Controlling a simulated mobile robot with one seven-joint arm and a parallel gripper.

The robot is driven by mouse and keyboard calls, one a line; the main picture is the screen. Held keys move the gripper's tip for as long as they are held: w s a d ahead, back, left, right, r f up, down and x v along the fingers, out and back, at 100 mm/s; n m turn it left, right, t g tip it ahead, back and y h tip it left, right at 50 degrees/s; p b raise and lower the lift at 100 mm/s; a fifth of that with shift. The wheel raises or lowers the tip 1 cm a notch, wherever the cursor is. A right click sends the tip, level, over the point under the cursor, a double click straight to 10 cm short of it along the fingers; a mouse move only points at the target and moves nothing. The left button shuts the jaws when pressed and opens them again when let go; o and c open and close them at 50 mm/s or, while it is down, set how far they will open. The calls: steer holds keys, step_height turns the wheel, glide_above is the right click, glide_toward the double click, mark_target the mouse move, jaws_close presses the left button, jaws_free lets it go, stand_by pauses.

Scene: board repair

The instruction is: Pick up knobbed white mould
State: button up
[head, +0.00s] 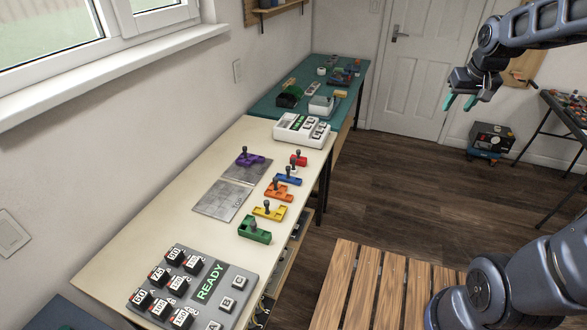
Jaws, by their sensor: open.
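Several knobbed moulds stand on the cream table in the head view: purple (249,159), red (299,160), blue (288,179), orange (279,193), yellow (269,211) and green (255,231). A small pale patch (294,171) shows between the red and blue moulds; it may be the white mould, mostly hidden, but it is too small to tell. My gripper (460,102), with teal fingertips, is open and empty. It is raised in the air at the upper right, well apart from the moulds.
Two grey metal plates (221,201) lie beside the moulds on the cream table (150,232). A grey button panel (232,271) reading READY is at the near end, a white device (301,130) at the far end. A green-topped bench (265,108) stands behind. A slatted wooden surface (376,290) is in front.

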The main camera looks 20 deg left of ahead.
steer(key=w+a+f+n, duration=0.1)
steer(key=w+a+f, duration=0.25)
steer(key=a, duration=0.35)
steer(key=w+a+f+n, duration=0.1)
steer(key=w+a+f, duration=0.1)
steer(key=w+a, duration=0.35)
steer(key=n+g+y, duration=0.2)
steer(key=n+y, duration=0.1)
steer(key=n, duration=0.2)
glide_toward(294, 158)
steer(key=a+f, duration=0.1)
steer(key=a, duration=0.1)
steer(key=x, duration=0.5)
steer(key=shift+w+d+f, duration=0.25)
steer(key=shift+d+f, duration=0.05)
steer(key=shift+f, duration=0.05)
steer(key=shift+s+d+f+x, duration=0.1)
steer(key=shift+d+x, duration=0.05)
steer(key=shift+x, duration=0.7)
steer(key=shift+s+d+f+x, duration=0.1)
steer(key=shift+x, duration=0.8)
steer(key=shift+d+x, duration=0.15)
steer(key=shift+x, duration=0.7)
jaws_close()
steer(key=shift+r, duration=0.15)
